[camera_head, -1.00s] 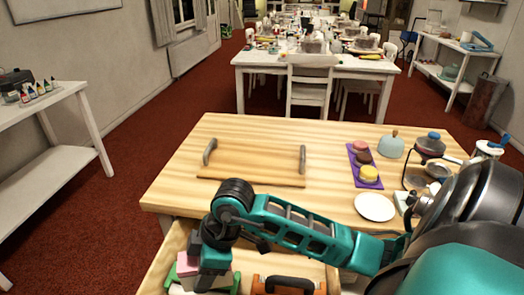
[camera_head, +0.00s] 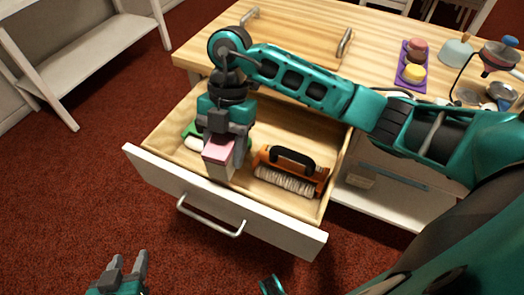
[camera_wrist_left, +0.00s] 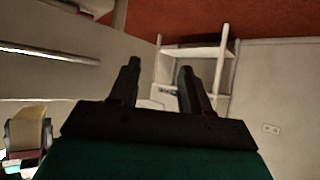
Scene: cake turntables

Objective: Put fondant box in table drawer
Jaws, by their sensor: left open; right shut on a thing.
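The fondant box (camera_head: 218,155), a pale box with a pink top, is in my right gripper (camera_head: 224,138), which is shut on it. They are over the left part of the open table drawer (camera_head: 225,195). I cannot tell whether the box touches the drawer floor. The drawer is pulled out from the wooden table, its white front with a metal handle (camera_head: 210,216) facing the near side. My left gripper (camera_head: 127,262) is open and empty, low in front of the drawer; its two spread fingers also show in the left wrist view (camera_wrist_left: 159,72).
An orange brush with a black handle (camera_head: 292,170) lies in the drawer right of the box. A green and white thing (camera_head: 192,137) is partly hidden behind my right gripper. A wooden tray (camera_head: 298,40) and a purple mat with pastries (camera_head: 411,66) are on the table.

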